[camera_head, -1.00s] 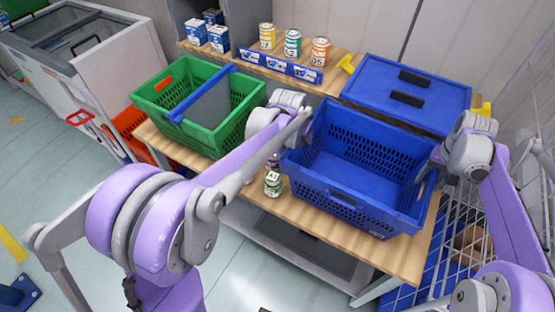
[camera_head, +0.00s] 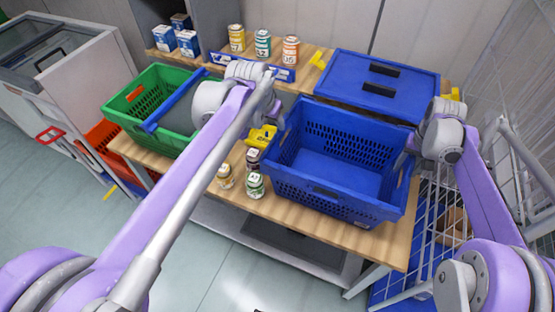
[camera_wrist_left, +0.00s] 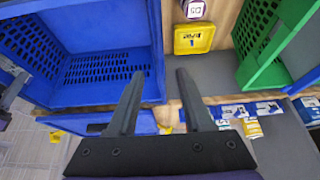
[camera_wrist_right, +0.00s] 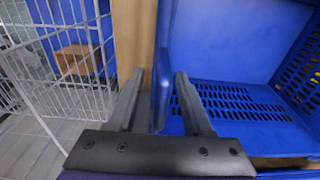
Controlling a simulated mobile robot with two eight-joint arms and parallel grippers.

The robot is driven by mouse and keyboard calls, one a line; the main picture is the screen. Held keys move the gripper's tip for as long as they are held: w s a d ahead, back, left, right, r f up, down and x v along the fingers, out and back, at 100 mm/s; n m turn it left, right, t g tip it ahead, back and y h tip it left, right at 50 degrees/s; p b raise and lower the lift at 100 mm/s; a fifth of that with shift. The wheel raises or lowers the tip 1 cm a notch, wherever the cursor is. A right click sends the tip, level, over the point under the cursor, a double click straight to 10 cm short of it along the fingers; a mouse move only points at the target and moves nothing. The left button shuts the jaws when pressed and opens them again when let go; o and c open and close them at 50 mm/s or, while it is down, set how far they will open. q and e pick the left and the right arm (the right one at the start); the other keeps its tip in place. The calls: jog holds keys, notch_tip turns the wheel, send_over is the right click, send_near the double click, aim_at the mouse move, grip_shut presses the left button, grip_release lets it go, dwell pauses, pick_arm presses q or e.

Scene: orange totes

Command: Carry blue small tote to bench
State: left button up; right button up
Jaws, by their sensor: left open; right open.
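An open, empty blue tote (camera_head: 335,203) with slotted walls sits upright on a wooden bench (camera_head: 300,233). It also shows in the left wrist view (camera_wrist_left: 105,40) and the right wrist view (camera_wrist_right: 230,45). My left gripper (camera_head: 276,112) is at the tote's left rim. In its wrist view the open fingers (camera_wrist_left: 160,76) point along that rim, near its right-hand edge; contact cannot be told. My right gripper (camera_head: 405,152) is at the tote's right rim. In its wrist view the open fingers (camera_wrist_right: 160,76) straddle the blue rim. Neither gripper is closed on it.
A green basket (camera_head: 185,140) stands left of the tote. Several small cans (camera_head: 255,186) and a yellow tray (camera_head: 262,136) sit between them. A blue lidded box (camera_head: 375,85) is behind. A wire rack (camera_head: 450,215) stands close on the right.

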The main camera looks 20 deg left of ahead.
aim_at(405, 205)
pick_arm(q)
jog(key=shift+r, duration=0.1)
pick_arm(e)
jog(key=r, duration=1.2)
jog(key=shift+s, duration=0.4)
pick_arm(q)
jog(key=shift+s, duration=0.1)
